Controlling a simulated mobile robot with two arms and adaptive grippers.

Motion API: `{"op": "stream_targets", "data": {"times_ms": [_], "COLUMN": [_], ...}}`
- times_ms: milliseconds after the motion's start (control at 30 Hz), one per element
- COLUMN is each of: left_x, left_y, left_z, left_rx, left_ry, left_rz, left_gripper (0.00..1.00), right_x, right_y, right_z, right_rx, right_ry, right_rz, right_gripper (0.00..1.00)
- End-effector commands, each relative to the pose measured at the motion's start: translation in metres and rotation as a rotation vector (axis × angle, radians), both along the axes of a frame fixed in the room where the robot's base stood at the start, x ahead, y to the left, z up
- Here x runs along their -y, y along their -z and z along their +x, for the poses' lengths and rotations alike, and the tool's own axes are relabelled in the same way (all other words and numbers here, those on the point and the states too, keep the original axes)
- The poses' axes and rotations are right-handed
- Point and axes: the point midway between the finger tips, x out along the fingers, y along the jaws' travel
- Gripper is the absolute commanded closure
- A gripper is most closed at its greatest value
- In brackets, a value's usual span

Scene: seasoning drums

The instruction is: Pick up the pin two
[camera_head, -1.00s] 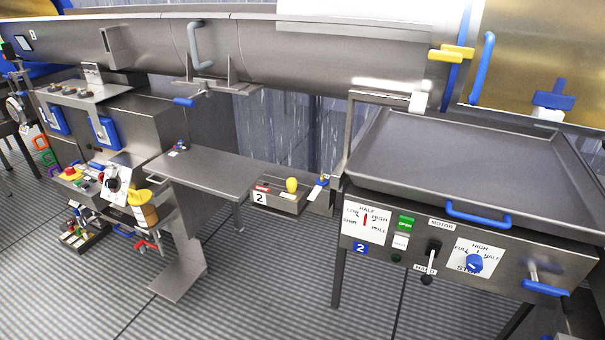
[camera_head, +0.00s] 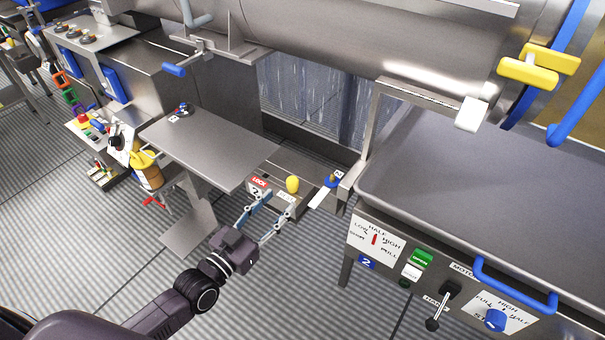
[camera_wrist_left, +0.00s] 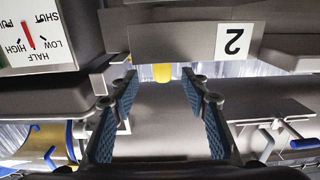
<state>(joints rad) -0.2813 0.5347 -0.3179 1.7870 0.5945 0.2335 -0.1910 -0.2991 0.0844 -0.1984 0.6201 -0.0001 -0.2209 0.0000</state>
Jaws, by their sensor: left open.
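A yellow rounded knob (camera_head: 292,184) stands on a low grey box (camera_head: 307,193) with a red LOCK label. The box carries a white 2 label, plain in the left wrist view (camera_wrist_left: 233,41). A blue-topped piece (camera_head: 331,181) sits just right of the box. I cannot tell which of these is pin two. My left gripper (camera_head: 270,208) is open and empty in front of the box, its fingers pointing at it. In the upside-down left wrist view, the yellow knob (camera_wrist_left: 162,74) shows between the open blue-padded fingers (camera_wrist_left: 160,88), beyond their tips. My right gripper is out of view.
A flat metal table (camera_head: 210,148) stands left of the box. A large metal tray (camera_head: 480,190) with a control panel is at right. A big steel drum (camera_head: 400,50) spans above. Striped floor (camera_head: 290,290) lies open in front.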

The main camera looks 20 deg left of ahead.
Motion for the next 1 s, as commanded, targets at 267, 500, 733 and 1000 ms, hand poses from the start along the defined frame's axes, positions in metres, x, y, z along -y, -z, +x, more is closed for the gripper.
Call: {"op": "stream_targets", "data": {"times_ms": [267,500,733,1000], "left_x": [0.008,0.013,0.021,0.023], "left_y": [-0.003,-0.005,-0.004,-0.003], "left_z": [0.022,0.046,0.070,0.075], "left_rx": [0.004,0.004,0.002,0.002], "left_ry": [0.001,0.001,0.001,0.001], "left_rz": [-0.003,-0.001,-0.002,-0.002], "left_gripper": [0.58,0.58,0.58,0.58], "right_x": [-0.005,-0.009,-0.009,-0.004], "right_y": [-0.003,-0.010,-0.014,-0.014], "right_z": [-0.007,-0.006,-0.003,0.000], "right_rx": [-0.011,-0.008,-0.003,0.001], "right_ry": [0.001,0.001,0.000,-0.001], "right_rz": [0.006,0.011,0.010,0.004], "right_gripper": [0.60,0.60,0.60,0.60]}}
